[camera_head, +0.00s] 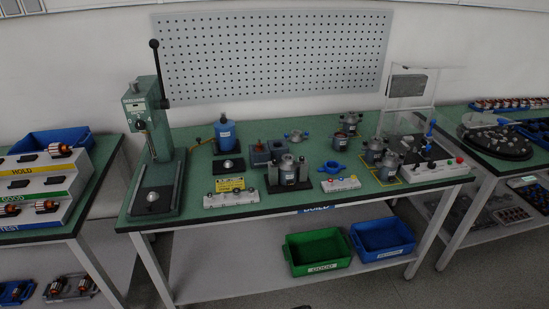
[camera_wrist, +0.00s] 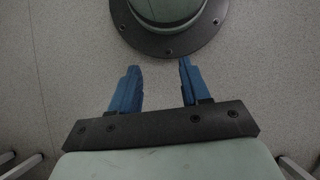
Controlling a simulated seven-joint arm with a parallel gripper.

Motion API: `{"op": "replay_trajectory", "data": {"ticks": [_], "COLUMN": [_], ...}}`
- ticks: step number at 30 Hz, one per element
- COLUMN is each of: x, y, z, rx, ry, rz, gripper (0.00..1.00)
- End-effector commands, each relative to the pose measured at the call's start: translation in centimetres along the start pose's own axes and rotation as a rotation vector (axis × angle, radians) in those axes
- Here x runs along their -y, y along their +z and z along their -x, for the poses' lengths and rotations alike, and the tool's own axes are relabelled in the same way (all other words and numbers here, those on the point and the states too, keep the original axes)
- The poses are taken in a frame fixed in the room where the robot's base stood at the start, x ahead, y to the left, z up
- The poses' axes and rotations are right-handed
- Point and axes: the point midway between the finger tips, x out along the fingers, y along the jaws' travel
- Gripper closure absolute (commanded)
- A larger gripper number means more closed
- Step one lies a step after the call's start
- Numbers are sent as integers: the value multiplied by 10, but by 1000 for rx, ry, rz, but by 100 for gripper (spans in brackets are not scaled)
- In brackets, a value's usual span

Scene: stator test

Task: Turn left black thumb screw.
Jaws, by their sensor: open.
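My gripper (camera_wrist: 157,72) shows in the wrist view with its two blue fingers apart and nothing between them. It is over bare grey floor, away from the bench, and is not in the head view. In the head view, a grey cylindrical motor (camera_head: 288,170) sits in a dark fixture (camera_head: 271,186) near the front middle of the green bench. Dark parts flank the motor on both sides. The left black thumb screw is too small and dark to make out with certainty.
A white button box (camera_head: 230,199) with a yellow label stands left of the fixture, another button box (camera_head: 341,184) right. A green press (camera_head: 157,178) with a tall lever stands at the bench's left. Several motors stand on the right. A pegboard (camera_head: 275,55) is behind.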

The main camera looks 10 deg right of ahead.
Motion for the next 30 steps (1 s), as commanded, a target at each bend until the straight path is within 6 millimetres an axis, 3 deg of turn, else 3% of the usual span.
{"op": "replay_trajectory", "data": {"ticks": [6,15,30], "x": [-14,-30,-50], "y": [-38,-76,-109], "z": [57,140,293], "rx": [-50,-103,-166], "ry": [71,174,352], "rz": [98,216,368], "gripper": [54,54,54]}}
